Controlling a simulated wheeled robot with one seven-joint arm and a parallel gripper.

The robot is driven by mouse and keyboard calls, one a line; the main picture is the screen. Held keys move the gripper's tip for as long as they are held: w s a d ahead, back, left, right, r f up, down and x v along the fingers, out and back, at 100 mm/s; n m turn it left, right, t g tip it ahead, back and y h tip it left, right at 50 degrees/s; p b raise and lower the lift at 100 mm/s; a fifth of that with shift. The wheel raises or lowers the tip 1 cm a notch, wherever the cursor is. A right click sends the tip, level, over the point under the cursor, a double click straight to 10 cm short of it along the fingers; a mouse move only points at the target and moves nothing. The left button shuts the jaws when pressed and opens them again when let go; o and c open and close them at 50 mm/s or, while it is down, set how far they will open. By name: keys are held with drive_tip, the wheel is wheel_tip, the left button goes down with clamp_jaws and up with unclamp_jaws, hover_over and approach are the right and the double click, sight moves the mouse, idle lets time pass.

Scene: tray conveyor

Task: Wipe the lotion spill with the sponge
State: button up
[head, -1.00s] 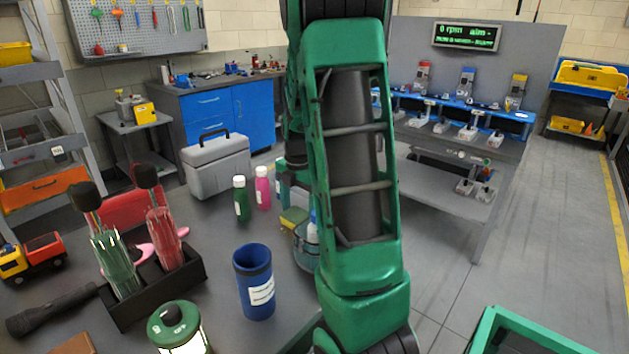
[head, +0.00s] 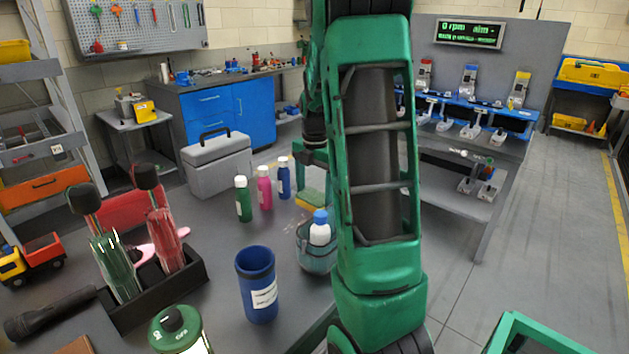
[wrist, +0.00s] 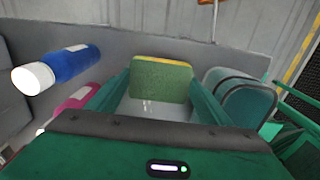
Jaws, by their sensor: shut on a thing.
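My gripper (head: 316,178) is shut on the sponge (head: 312,198), a yellow and green block at the far edge of the grey table. In the wrist view the sponge (wrist: 160,82) sits between the two green fingers. Faint pale marks of the lotion spill (head: 293,217) show on the table just in front of the sponge. In the wrist view whitish spots of the spill (wrist: 149,108) lie below the sponge, between the fingers. I cannot tell whether the sponge touches the table.
Green (head: 243,200), pink (head: 264,188) and blue (head: 284,178) bottles stand left of the sponge. A blue cup (head: 257,285) stands nearer.

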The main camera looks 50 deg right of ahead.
sight(315, 195)
drive_tip(key=shift+r, duration=1.95)
drive_tip(key=shift+r, duration=0.1)
